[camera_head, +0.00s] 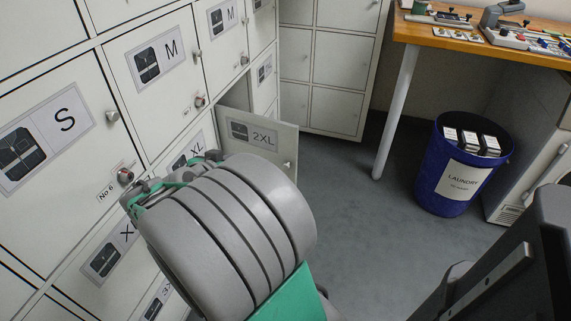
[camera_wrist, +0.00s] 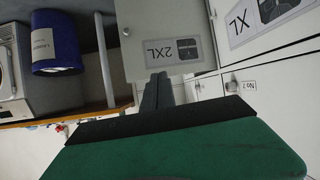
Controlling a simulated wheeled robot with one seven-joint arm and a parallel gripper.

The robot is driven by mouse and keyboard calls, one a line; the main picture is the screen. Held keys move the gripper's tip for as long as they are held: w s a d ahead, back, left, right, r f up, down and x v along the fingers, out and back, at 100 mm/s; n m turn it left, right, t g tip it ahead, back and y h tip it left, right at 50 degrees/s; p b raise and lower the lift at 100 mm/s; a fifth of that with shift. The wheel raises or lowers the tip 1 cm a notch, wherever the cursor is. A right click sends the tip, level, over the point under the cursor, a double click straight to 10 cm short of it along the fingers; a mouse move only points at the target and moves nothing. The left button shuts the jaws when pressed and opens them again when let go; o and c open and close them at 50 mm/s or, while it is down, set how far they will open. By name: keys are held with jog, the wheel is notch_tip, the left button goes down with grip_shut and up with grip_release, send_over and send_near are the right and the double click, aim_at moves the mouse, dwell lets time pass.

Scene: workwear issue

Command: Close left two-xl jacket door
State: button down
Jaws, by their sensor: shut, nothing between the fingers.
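A white locker door marked 2XL with a jacket picture (camera_head: 275,144) stands swung open from the locker wall in the head view. A dark opening shows behind it. The same door (camera_wrist: 141,67) is upside down at the top middle of the wrist view, with its round knob near its left edge. My gripper (camera_wrist: 158,80) is shut and empty, its dark fingers pointing at the door's label edge. I cannot tell whether the fingertips touch the door. In the head view my grey arm hides the fingers and part of the lockers below the door.
Closed lockers marked S (camera_head: 66,124) and M (camera_head: 171,44) line the left, with protruding knobs. A blue laundry bin (camera_head: 433,180) and a wooden table (camera_head: 455,42) stand right. Grey floor (camera_head: 345,205) between is clear.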

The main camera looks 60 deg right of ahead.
jog(key=s+d+f+m+g+h+b, duration=0.2)
jog(key=s+d+f+h+b, duration=0.3)
jog(key=s+d+b, duration=0.15)
jog(key=b, duration=0.2)
send_near(290, 126)
jog(key=shift+h, duration=0.3)
jog(key=d, duration=0.6)
jog(key=shift+s+f, duration=0.1)
jog(key=shift+f, duration=0.3)
jog(key=shift+d+r, duration=0.1)
jog(key=shift+d, duration=0.3)
jog(key=shift+d, duration=0.1)
